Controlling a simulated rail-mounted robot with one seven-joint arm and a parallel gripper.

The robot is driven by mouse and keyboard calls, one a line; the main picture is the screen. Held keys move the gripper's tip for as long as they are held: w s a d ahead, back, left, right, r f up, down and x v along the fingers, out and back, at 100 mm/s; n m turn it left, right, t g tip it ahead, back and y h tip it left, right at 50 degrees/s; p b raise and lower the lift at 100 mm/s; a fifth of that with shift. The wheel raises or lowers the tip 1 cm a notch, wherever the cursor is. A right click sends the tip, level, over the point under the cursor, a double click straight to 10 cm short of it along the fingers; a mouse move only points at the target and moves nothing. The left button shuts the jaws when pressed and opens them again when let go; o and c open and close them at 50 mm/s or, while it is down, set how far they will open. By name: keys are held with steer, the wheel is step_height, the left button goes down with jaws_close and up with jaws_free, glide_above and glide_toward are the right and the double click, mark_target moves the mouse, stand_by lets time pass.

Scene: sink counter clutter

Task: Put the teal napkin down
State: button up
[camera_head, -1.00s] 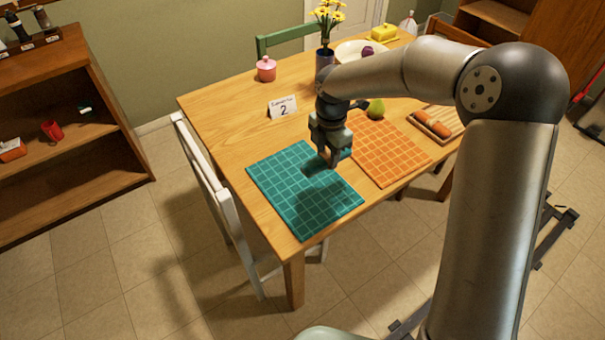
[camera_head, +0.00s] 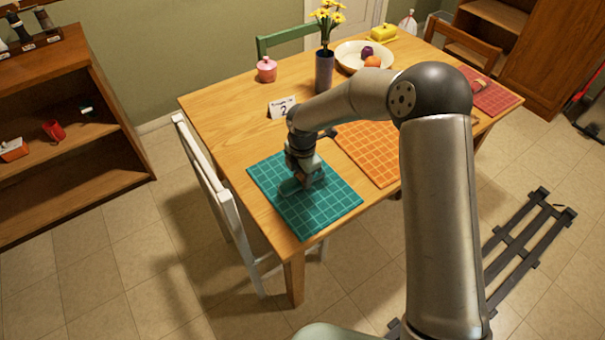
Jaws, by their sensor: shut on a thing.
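My gripper (camera_head: 303,180) is low over the teal checked placemat (camera_head: 325,213) at the near left corner of the table. It is shut on the teal napkin (camera_head: 290,187), a small smooth teal piece that shows at the left of the fingers. The gripper hides much of the napkin. I cannot tell whether the napkin touches the placemat.
An orange checked placemat (camera_head: 372,158) lies to the right, partly behind my arm. A number card (camera_head: 282,107), pink lidded pot (camera_head: 266,69), flower vase (camera_head: 324,72) and fruit bowl (camera_head: 349,57) stand farther back. A white chair (camera_head: 228,215) stands at the left edge.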

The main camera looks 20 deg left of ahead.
steer(key=shift+f, duration=0.1)
steer(key=shift+f, duration=0.15)
steer(key=o, duration=1)
